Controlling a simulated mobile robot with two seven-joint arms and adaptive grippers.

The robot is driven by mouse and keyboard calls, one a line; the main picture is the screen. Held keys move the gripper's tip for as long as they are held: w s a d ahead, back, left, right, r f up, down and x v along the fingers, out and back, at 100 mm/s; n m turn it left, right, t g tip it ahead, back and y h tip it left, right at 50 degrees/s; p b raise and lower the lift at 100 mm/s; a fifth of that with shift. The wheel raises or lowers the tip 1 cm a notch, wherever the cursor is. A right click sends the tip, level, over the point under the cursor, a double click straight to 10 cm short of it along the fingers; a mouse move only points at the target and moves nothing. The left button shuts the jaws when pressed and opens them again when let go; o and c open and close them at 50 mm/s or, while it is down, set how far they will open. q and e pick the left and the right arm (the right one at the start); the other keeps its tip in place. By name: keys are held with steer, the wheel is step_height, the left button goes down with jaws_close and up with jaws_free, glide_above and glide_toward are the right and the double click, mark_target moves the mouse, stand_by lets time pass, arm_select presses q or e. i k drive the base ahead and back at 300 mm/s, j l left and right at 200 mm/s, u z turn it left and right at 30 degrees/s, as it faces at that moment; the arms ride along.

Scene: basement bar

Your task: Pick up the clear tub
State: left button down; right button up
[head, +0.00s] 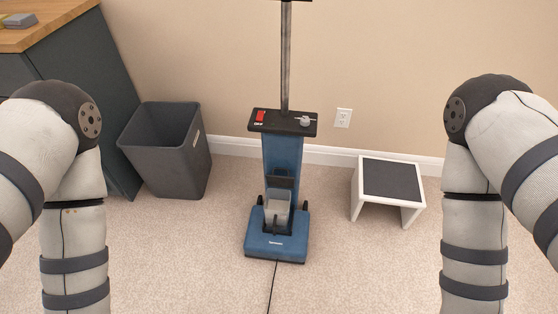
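A small pale grey, partly see-through container (277,208) sits low on the front of a blue upright floor machine (283,165). It looks like the clear tub, but it is too small to be sure. It rests just above the machine's blue base, below a dark slot. Both my arms hang down at the left and right sides of the head view. Their grippers are below the picture's lower edge, so neither is visible, and both arms are well apart from the machine.
A dark grey bin (168,150) stands left of the machine, beside a dark cabinet with a wooden top (50,24). A grey object (18,20) lies on that top. A white step stool (391,182) stands at right. A black cord (272,290) runs forward across open carpet.

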mark_target(277, 207)
steer(key=i+l+u, duration=0.25)
steer(key=l, duration=0.2)
steer(key=l+u, duration=0.2)
steer(key=l, duration=0.25)
steer(key=i+l+u, duration=0.25)
steer(key=l, duration=0.25)
steer(key=l+u, duration=0.2)
steer(key=l, duration=0.25)
steer(key=k+l+u, duration=0.2)
steer(key=l, duration=0.2)
steer(key=l+u, duration=0.2)
steer(key=l, duration=0.2)
steer(key=k+l+u, duration=0.2)
steer(key=l, duration=0.2)
steer(key=l+u, duration=0.2)
steer(key=l, duration=0.2)
steer(key=k+l+u, duration=0.4)
steer(key=l, duration=0.25)
steer(key=k+l+u, duration=0.2)
steer(key=l, duration=0.2)
steer(key=k+l+u, duration=0.2)
steer(key=l, duration=0.2)
steer(key=k+l+u, duration=0.2)
steer(key=l, duration=0.15)
steer(key=i, duration=0.1)
